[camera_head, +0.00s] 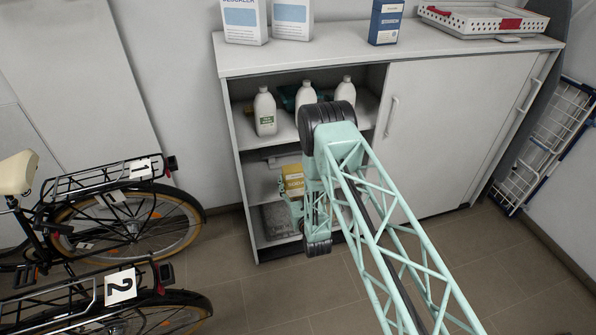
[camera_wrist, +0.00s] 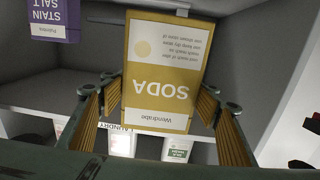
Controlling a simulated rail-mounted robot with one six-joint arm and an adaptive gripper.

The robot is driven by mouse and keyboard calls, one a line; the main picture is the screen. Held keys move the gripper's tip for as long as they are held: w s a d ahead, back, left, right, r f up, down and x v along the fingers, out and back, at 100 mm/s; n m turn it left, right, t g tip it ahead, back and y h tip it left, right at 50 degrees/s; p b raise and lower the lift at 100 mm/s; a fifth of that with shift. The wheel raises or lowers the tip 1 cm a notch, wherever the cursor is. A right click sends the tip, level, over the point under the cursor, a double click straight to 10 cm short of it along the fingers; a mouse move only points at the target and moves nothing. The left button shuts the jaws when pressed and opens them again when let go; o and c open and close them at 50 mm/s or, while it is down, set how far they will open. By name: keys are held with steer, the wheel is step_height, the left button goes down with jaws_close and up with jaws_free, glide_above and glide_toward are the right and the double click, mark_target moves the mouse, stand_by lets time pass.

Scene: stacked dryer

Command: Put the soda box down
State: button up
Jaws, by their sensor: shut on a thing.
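The soda box (camera_wrist: 160,75) is yellow with a white label band, and its lettering reads upside down in the wrist view. My gripper (camera_wrist: 167,95) is shut on it, with one finger along each side. In the head view the yellow soda box (camera_head: 292,180) shows inside the open left part of the white cabinet (camera_head: 440,130), in the lower compartment. My arm partly hides it there. I cannot tell whether its base touches a shelf.
A purple stain salt box (camera_wrist: 52,20) is at the wrist view's upper left. White bottles (camera_head: 265,112) stand on the shelf above. A grey item (camera_head: 278,220) lies low in the cabinet. The sliding door (camera_head: 450,140) covers the right side. Bicycles (camera_head: 120,220) stand left.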

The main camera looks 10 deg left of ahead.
steer(key=shift+y, duration=0.3)
steer(key=s+a+f, duration=0.1)
steer(key=f, duration=0.1)
steer(key=s+a+f, duration=0.1)
steer(key=a+f, duration=0.1)
steer(key=shift+s+a, duration=0.1)
steer(key=shift+s, duration=0.1)
steer(key=shift+w, duration=0.1)
steer(key=w+a+f+b, duration=0.1)
steer(key=w+a+b, duration=0.2)
steer(key=w+a, duration=0.6)
steer(key=shift+w+a+f+b, duration=0.2)
steer(key=shift+w+a+b, duration=0.2)
steer(key=shift+a, duration=0.75)
steer(key=shift+w+a+f+b, duration=0.2)
steer(key=shift+f+b, duration=0.2)
steer(key=shift+f, duration=0.5)
steer(key=shift+w+a+f+b, duration=0.15)
steer(key=shift+f+b, duration=0.25)
steer(key=shift+f, duration=0.5)
steer(key=shift+f, duration=0.15)
